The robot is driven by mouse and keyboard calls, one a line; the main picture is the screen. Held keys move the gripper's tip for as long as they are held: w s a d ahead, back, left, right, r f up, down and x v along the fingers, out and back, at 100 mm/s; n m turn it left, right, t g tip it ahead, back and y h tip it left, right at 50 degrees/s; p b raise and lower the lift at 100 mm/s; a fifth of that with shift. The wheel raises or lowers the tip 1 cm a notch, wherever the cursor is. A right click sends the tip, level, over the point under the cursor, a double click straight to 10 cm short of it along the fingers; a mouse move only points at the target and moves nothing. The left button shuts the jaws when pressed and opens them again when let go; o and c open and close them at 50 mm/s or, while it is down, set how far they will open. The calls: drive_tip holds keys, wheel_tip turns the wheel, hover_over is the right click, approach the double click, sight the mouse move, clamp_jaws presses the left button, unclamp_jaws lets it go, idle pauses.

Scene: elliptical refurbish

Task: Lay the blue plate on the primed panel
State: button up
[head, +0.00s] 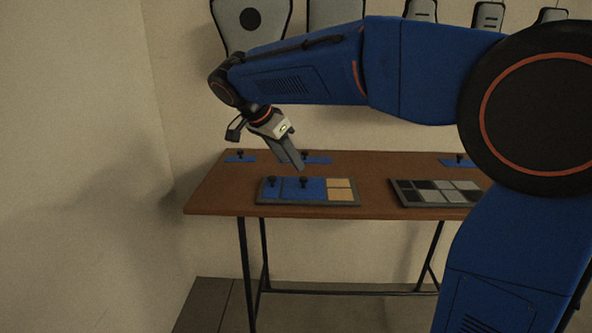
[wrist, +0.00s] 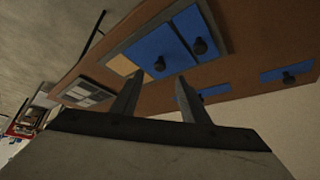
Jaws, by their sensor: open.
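The framed panel (head: 310,203) lies at the table's front left; it also shows in the wrist view (wrist: 222,45). In it lie a narrow blue plate (head: 270,194) at the left and a wider blue plate (head: 316,188) beside it, each with a black knob. Tan surface (head: 341,190) shows at its right end. More knobbed blue plates lie along the table's back: one at the left (head: 236,159), one partly behind my fingers (head: 321,160), one at the right (head: 452,162). My gripper (head: 293,167) is open and empty, pointing down above the panel. It also shows in the wrist view (wrist: 159,79).
A tray (head: 396,197) of dark and light grey tiles lies right of the panel, partly hidden by my arm. The brown table top (head: 222,190) is bare at the left. Grey panels (head: 250,18) hang on the wall behind.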

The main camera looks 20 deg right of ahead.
drive_tip(key=v, duration=0.8)
drive_tip(key=shift+a+r, duration=0.2)
drive_tip(key=shift+r, duration=0.15)
drive_tip(key=shift+s+d, duration=0.1)
drive_tip(key=s+d+f+n+y, duration=0.2)
drive_tip(key=s+d+f+n, duration=0.15)
drive_tip(key=s+d, duration=0.3)
drive_tip(key=s+d+f+n+y, duration=0.1)
drive_tip(key=s+d+f+n, duration=0.2)
drive_tip(key=s+d+f, duration=0.3)
drive_tip(key=s+d+f+n+t+y, duration=0.1)
drive_tip(key=s+f+n, duration=0.5)
drive_tip(key=s+f, duration=0.8)
drive_tip(key=s+d+y, duration=0.1)
drive_tip(key=s, duration=0.1)
drive_tip(key=shift+s+d+f+t+y, duration=0.25)
drive_tip(key=shift+s+d+t+y, duration=0.05)
drive_tip(key=shift+d+t+y, duration=0.1)
drive_tip(key=shift+c, duration=1.2)
